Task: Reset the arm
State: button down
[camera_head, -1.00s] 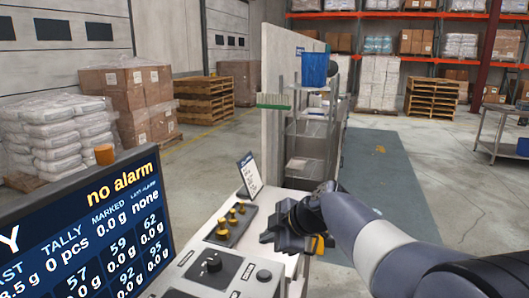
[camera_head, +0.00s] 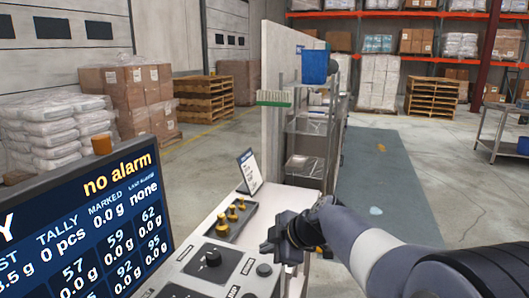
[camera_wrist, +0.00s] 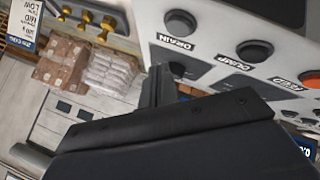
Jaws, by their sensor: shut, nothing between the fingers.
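My gripper (camera_head: 268,249) is at the right end of my arm's reach over the console, in the head view just right of the control panel (camera_head: 222,262). Its fingers are shut with nothing between them. In the wrist view the gripper (camera_wrist: 158,85) points up beside the panel face (camera_wrist: 225,30), near the buttons marked DRAIN (camera_wrist: 180,22) and DUMP (camera_wrist: 250,50). I cannot tell whether the fingertips touch the panel.
A screen (camera_head: 90,225) reading "no alarm" stands at the left. Brass weights (camera_head: 233,210) sit in a dark holder, with a small sign (camera_head: 249,172) behind. A wire shelf (camera_head: 310,145) carries a blue bin (camera_head: 315,67).

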jog(key=b, duration=0.4)
jog(key=shift+f, duration=0.3)
notch_tip(320, 180, up, 3)
jog(key=shift+r+p, duration=0.1)
jog(key=shift+p, duration=0.75)
notch_tip(320, 180, down, 3)
jog(key=shift+r+b, duration=0.15)
jog(key=shift+b, duration=0.7)
jog(key=shift+r+p, duration=0.25)
jog(key=shift+p, duration=0.35)
jog(key=shift+w+p, duration=0.1)
jog(key=shift+p, duration=0.5)
jog(key=shift+r+p, duration=0.15)
jog(key=shift+p, duration=0.65)
jog(key=shift+p, duration=0.85)
